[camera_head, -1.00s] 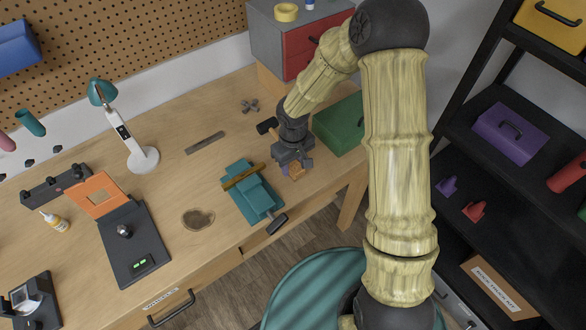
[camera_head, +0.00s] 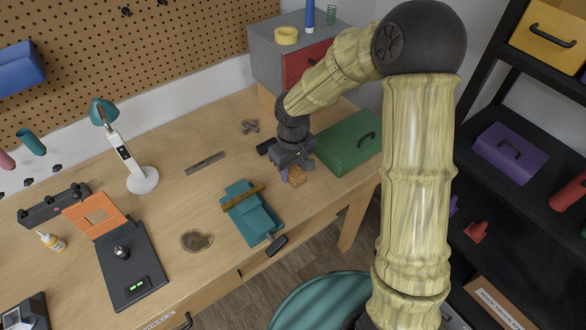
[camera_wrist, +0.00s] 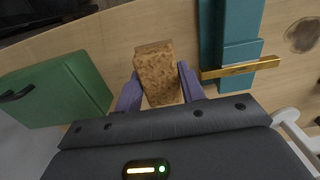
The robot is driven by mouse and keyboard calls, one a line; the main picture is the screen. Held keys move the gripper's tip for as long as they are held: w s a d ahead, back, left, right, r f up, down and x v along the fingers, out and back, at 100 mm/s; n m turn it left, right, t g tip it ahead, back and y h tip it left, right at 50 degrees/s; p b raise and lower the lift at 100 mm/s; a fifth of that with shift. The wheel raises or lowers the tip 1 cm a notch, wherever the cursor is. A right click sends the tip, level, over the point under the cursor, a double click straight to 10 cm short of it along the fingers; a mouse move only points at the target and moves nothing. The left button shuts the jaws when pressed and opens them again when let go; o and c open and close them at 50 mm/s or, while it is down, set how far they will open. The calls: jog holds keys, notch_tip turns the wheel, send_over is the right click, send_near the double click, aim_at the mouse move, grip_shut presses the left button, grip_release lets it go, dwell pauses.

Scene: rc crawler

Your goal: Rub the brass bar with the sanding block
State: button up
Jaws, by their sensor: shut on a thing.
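The sanding block (camera_wrist: 158,72) is a brown, cork-like block between the purple fingers of my gripper (camera_wrist: 160,88) in the wrist view. My gripper is shut on it. In the head view the block (camera_head: 297,177) shows below my gripper (camera_head: 291,170), over the workbench to the right of the vise; whether it touches the bench I cannot tell. The brass bar (camera_wrist: 240,68) lies across the teal vise (camera_wrist: 240,20) and sticks out past its side. In the head view the bar (camera_head: 242,197) crosses the vise (camera_head: 255,221). Block and bar are apart.
A green toolbox (camera_head: 345,142) stands close right of my gripper. A file (camera_head: 205,163) and small dark parts (camera_head: 250,127) lie behind the vise. A desk lamp (camera_head: 140,178) and an orange-and-black device (camera_head: 130,262) stand left. The bench between lamp and vise is mostly clear.

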jog(key=shift+c, duration=0.7)
jog(key=shift+w+d+r+p, duration=0.1)
jog(key=shift+d+r+p, duration=0.15)
jog(key=shift+p, duration=0.15)
jog(key=d+r+p, duration=0.2)
jog(key=d+p, duration=0.5)
jog(key=d, duration=0.1)
jog(key=w+d+r+p, duration=0.1)
jog(key=d+p, duration=0.7)
jog(key=shift+w+d+r+m, duration=0.2)
jog(key=shift+d+r+m, duration=0.15)
jog(key=shift+d+m, duration=0.05)
